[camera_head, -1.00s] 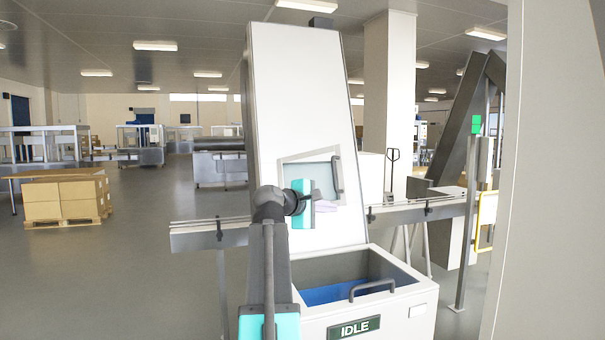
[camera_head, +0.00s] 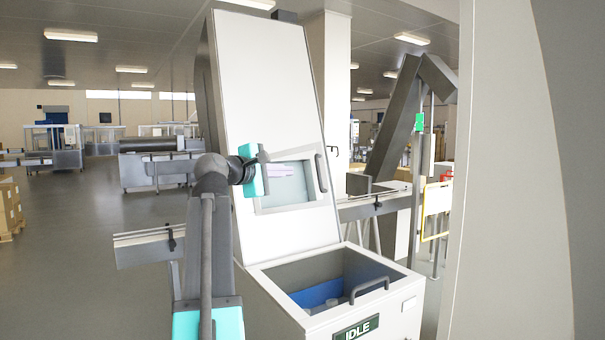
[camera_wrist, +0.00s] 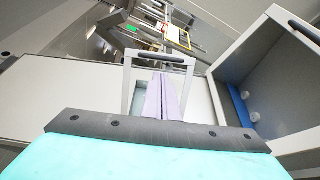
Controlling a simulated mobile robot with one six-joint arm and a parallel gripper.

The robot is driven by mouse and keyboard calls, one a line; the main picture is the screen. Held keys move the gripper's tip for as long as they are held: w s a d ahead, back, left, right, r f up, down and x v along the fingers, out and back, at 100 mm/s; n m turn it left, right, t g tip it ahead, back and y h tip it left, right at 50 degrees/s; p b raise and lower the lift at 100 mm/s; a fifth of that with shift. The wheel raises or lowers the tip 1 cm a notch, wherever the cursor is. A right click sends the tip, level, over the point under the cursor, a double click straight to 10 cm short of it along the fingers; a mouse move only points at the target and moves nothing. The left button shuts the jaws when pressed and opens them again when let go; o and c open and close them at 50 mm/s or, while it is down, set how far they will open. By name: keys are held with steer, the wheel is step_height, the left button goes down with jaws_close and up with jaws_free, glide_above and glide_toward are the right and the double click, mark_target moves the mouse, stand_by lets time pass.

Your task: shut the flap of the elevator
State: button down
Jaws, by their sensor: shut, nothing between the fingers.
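The elevator (camera_head: 270,80) is a tall, tilted white housing in the middle of the head view. Its flap (camera_head: 259,206) is a pale frame around a grey-green pane on the sloping front, with a dark handle (camera_head: 321,173) on its right side. In the wrist view, the flap's frame (camera_wrist: 128,88) lies beyond my fingers, with the handle (camera_wrist: 160,60) across its far end. I cannot tell whether the flap sits fully flush. My gripper (camera_head: 286,169) has lilac fingers, shut and empty, in front of the pane, left of the handle. The fingers (camera_wrist: 163,78) hide part of the pane.
An open white hopper (camera_head: 262,268) with a blue inside and a handle stands below the flap, with an IDLE sign on its front. A conveyor rail (camera_head: 142,237) runs to the left. A large pale panel (camera_head: 510,170) blocks the right side.

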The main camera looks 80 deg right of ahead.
mark_target(318, 172)
steer(key=shift+d, duration=0.1)
steer(key=p+x, duration=0.3)
steer(key=x, duration=1.1)
stand_by(0.7)
